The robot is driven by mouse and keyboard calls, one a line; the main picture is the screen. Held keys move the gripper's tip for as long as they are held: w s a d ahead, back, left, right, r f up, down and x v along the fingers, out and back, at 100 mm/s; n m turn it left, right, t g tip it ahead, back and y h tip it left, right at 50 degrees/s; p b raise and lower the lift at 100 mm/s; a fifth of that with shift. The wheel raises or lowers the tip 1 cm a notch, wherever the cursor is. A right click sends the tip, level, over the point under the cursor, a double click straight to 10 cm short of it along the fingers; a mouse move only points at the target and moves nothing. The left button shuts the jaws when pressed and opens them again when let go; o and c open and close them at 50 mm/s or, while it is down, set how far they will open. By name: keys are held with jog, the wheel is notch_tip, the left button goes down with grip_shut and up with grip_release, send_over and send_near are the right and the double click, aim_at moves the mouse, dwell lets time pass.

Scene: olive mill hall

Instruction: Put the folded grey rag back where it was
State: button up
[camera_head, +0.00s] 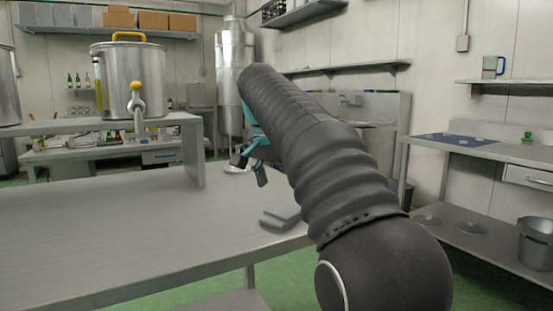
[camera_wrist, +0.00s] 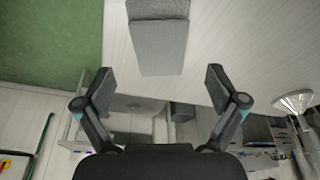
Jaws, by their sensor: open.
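The folded grey rag (camera_head: 281,217) lies on the light table (camera_head: 120,230) near its right edge, partly covered by my arm in the head view. In the wrist view the rag (camera_wrist: 158,45) is at the top middle, flat on the table, apart from my fingers. My gripper (camera_head: 251,166) is above the table, behind the rag. In the wrist view my gripper (camera_wrist: 159,90) has its two fingers spread wide with nothing between them.
A steel tank (camera_head: 130,78) with a tap stands on a raised shelf at the left. A metal funnel (camera_wrist: 293,102) shows at the right in the wrist view. A side table (camera_head: 480,150) with a blue mat stands at the right. The table's front left is clear.

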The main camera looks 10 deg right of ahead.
jog(key=v, duration=0.6)
jog(key=shift+r, duration=0.4)
jog(key=shift+s+a, duration=0.1)
jog(key=s+d+f+n+t+y, duration=0.2)
jog(key=s+f+n, duration=0.7)
jog(key=s+f, duration=1.8)
notch_tip(320, 180, down, 2)
jog(key=shift+s+d+f+n+t+y, duration=0.2)
jog(key=shift+s+d+n+t+y, duration=0.15)
jog(key=shift+d+t, duration=0.35)
